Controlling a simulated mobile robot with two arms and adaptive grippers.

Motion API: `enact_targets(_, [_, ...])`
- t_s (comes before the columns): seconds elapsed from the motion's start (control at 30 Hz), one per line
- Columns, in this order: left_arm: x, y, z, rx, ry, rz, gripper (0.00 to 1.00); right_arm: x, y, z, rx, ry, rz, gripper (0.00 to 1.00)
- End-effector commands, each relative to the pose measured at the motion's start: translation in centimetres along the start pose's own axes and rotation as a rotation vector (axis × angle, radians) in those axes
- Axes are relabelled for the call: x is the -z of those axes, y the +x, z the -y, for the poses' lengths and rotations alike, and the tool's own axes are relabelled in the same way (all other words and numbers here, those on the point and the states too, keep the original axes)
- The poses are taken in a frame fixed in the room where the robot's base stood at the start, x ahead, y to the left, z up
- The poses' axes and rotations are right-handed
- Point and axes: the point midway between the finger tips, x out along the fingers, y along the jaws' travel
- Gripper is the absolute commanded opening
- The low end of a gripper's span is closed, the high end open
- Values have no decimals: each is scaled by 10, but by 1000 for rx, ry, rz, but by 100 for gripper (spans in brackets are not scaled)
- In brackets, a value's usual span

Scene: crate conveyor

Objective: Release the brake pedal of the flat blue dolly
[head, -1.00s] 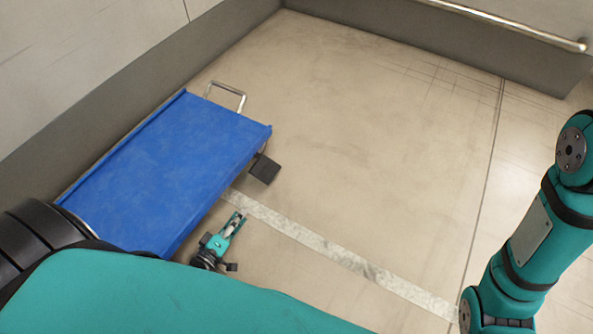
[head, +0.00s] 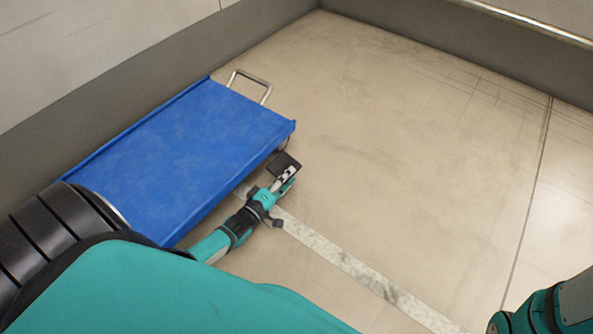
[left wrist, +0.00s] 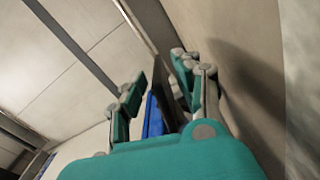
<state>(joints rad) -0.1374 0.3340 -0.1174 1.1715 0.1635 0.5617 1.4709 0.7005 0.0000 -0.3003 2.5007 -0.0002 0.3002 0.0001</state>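The flat blue dolly (head: 185,150) stands along the wall on the left in the head view. A gap shows at the left finger; contact on the right cannot be told. A strip of blue dolly (left wrist: 153,117) shows there too. My right gripper is out of view.
The dolly's metal handle (head: 252,84) rises at its far end. Grey-based walls (head: 120,105) run behind and to the left. A pale strip (head: 340,258) crosses the floor. The floor (head: 400,150) to the right is clear.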

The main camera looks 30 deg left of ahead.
Motion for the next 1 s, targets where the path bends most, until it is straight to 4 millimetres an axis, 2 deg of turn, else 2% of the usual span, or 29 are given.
enact_targets(0.03, [-1, 11, 4, -4, 0, -1, 33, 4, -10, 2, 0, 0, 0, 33])
enact_targets(0.1, [-1, 22, 3, -4, -1, -1, 33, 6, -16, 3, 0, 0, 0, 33])
enact_targets(0.3, [0, 43, 2, -1, 0, 0, 33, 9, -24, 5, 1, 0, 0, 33])
enact_targets(0.67, [0, 47, 0, 0, 0, 0, 33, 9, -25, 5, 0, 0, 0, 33])
enact_targets(0.9, [0, 47, 0, 0, 0, 0, 1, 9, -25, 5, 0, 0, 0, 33])
enact_targets(1.0, [0, 47, 0, 1, 0, 0, 0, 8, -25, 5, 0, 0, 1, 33])
